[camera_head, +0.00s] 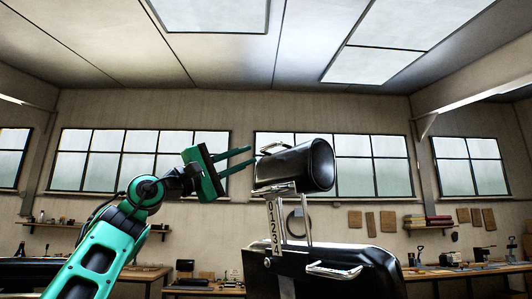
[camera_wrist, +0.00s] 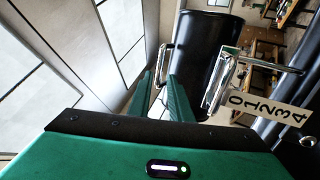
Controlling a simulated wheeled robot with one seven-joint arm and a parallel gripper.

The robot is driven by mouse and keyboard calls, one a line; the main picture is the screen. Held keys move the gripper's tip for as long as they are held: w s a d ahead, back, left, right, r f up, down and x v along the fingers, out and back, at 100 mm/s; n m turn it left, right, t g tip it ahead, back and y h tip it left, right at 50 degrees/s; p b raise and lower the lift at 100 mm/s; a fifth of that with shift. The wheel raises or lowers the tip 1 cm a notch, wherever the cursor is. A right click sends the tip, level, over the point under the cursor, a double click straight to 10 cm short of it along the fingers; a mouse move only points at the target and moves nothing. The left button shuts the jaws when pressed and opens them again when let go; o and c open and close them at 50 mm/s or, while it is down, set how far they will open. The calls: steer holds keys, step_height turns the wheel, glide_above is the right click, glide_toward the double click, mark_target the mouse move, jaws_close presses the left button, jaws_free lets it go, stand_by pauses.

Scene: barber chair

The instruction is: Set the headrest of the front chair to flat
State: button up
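The front chair's headrest (camera_head: 305,168) is a glossy black cylinder on metal posts (camera_head: 290,200) above the dark chair back (camera_head: 335,262). It lies roughly sideways, its round end facing right. A metal handle (camera_head: 273,147) shows at its upper left; the wrist view shows metal handles on both sides of the headrest (camera_wrist: 207,55), left (camera_wrist: 164,62) and right (camera_wrist: 217,90). A white plate (camera_head: 273,222) numbered 0 to 4 hangs below it. My green gripper (camera_head: 250,156) is left of the headrest, fingers pointing at it, apart and empty. Contact with the left handle cannot be told.
A metal armrest-like handle (camera_head: 334,271) sits on the chair back. Shelves (camera_head: 428,223) and workbenches (camera_head: 470,268) with tools line the back wall under the windows.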

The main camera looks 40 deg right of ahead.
mark_target(269, 148)
steer(key=x, duration=1)
steer(key=shift+f, duration=0.1)
jaws_close()
